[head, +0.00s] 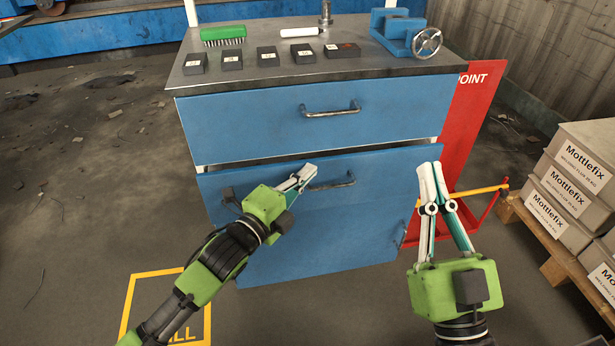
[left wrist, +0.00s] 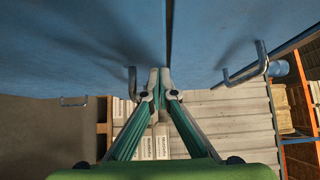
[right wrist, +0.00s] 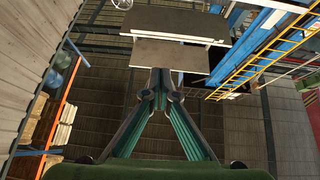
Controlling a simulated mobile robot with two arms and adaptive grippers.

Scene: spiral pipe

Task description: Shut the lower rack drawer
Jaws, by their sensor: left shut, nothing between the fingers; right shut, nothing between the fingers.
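The lower rack drawer (head: 310,235) has a blue front with a metal handle (head: 335,182). Its front stands out from the cabinet, and a narrow gap shows above its top edge. My left gripper (head: 312,170) is shut and empty at the drawer's top, overlapping the handle's left end in the head view. In the left wrist view its fingertips (left wrist: 160,74) are near the dark seam between blue panels; contact cannot be told. My right gripper (head: 428,165) is shut and empty, fingers pointing up, in front of the drawer's right end.
The upper drawer (head: 255,120) is flush under the grey worktop (head: 200,82). The worktop carries a green brush (head: 222,34), several dark blocks and a blue vise (head: 395,32). A red stand (head: 465,140) and boxes (head: 570,175) on a pallet are at right. Floor at left is open.

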